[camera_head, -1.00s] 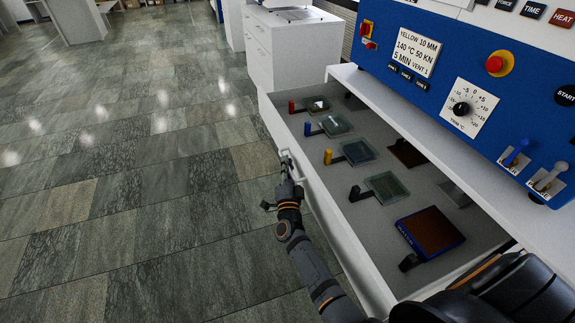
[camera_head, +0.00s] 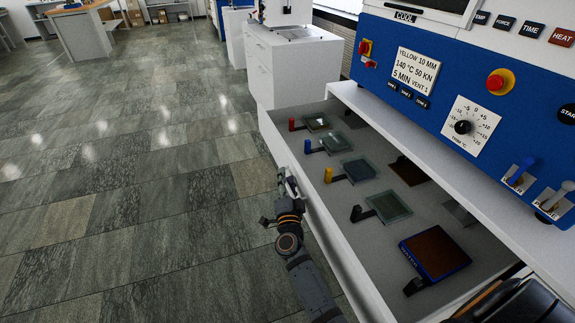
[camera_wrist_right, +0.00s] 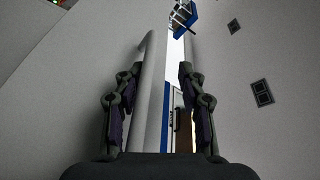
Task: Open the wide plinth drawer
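The wide plinth drawer (camera_head: 347,265) is pulled out from under the blue and white press, and its grey inside shows. Its pale bar handle (camera_head: 292,182) is on the front face, partly hidden by my right gripper (camera_head: 286,192). In the right wrist view the handle bar (camera_wrist_right: 151,95) stands between the two fingers of my right gripper (camera_wrist_right: 158,90). The bar is close to the left finger, and a gap shows between it and the right finger. My left gripper is not in view.
In the drawer lie several plates with coloured grips and a brown plate in a blue frame (camera_head: 435,252). The press panel (camera_head: 440,100) with knobs and levers rises behind a white ledge. White cabinets (camera_head: 285,70) stand beyond. The tiled floor (camera_head: 130,190) at left is clear.

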